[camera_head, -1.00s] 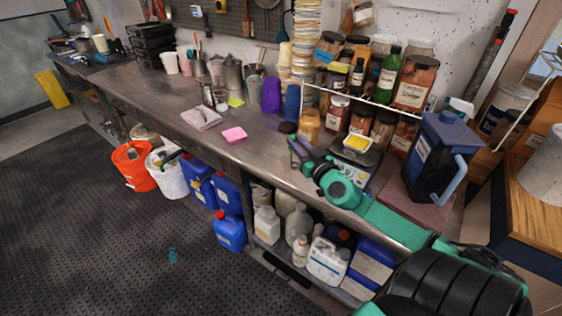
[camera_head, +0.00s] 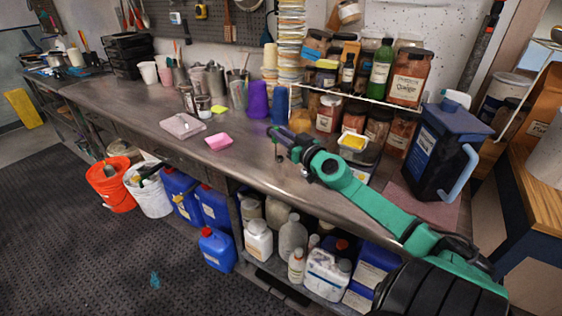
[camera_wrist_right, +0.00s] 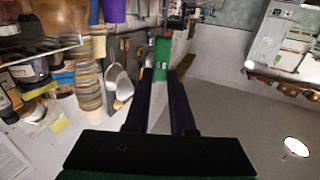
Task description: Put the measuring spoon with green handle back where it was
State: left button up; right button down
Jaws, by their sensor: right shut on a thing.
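My right gripper (camera_head: 273,131) reaches in from the right and hangs over the steel workbench (camera_head: 165,105), just left of the scale and jars. In the right wrist view its dark fingers (camera_wrist_right: 162,78) are shut on a green handle (camera_wrist_right: 162,55), which fits the measuring spoon. The spoon's bowl is not clear in that view. In the head view a small dark piece (camera_head: 278,157) shows below the fingers; I cannot tell whether it is the spoon. My left gripper is not in view.
A pink sponge (camera_head: 218,141), blue cup (camera_head: 280,104) and purple cup (camera_head: 257,99) stand on the bench. Jars crowd the wire rack (camera_head: 350,97). A dark blue jug (camera_head: 435,150) is at right. Orange (camera_head: 112,196) and white (camera_head: 150,200) buckets stand on the floor.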

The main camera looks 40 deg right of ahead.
notch_tip(320, 180, down, 5)
jog(key=b, duration=0.3)
jog(key=shift+b, duration=0.35)
jog(key=shift+r, duration=0.1)
jog(key=c, duration=0.8)
grip_release()
jog(key=shift+o, duration=0.2)
jog(key=shift+s+a, duration=0.1)
jog(key=shift+s, duration=0.05)
send_near(276, 144)
jog(key=s, duration=0.4)
jog(key=shift+s, duration=0.1)
